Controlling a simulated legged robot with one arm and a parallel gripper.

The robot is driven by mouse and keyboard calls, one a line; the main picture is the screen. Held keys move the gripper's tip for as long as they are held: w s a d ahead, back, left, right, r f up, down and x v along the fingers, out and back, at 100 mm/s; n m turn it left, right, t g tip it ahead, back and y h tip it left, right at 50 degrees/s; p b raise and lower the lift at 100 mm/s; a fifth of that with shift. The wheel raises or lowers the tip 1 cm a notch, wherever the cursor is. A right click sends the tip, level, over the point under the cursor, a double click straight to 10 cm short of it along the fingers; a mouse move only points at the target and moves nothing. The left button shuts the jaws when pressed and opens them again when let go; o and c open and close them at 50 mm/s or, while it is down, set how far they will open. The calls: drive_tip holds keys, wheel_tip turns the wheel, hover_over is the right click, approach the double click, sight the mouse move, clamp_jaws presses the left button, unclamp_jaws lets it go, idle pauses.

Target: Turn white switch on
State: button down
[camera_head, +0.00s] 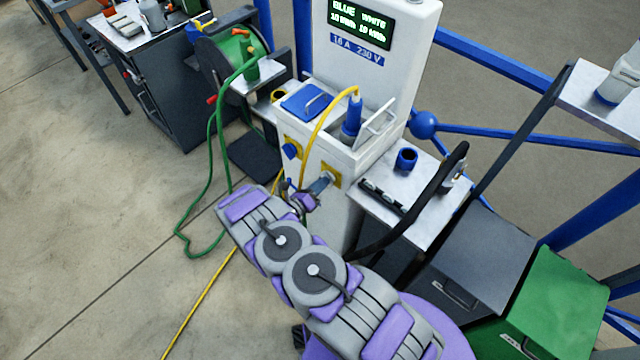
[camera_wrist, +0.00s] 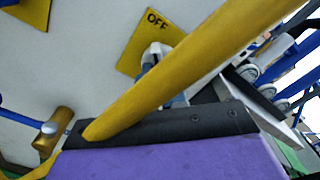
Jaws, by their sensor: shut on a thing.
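The white switch (camera_head: 329,177) sits on a yellow plate on the front of the white power box (camera_head: 330,205). In the wrist view the white switch (camera_wrist: 152,54) shows against its yellow plate, which reads "OFF"; a thick yellow bar-like shape crosses in front and hides part of it. My gripper (camera_head: 317,189) is at the white switch, shut on it; the exact finger contact is mostly hidden. A blue switch (camera_head: 290,150) on another yellow plate is to the left.
A yellow cable (camera_head: 318,130) runs from a blue plug (camera_head: 352,116) over the box and down. A green hose (camera_head: 211,150) hangs from the reel at left.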

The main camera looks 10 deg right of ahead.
drive_tip(key=shift+m+p, duration=0.4)
drive_tip(key=shift+p, duration=0.1)
drive_tip(key=shift+f+m+b, duration=0.15)
drive_tip(key=shift+m+b, duration=0.2)
drive_tip(key=shift+m, duration=8.15)
drive_tip(key=shift+s, duration=0.1)
drive_tip(key=c, duration=1.2)
unclamp_jaws()
drive_tip(key=shift+o, duration=0.2)
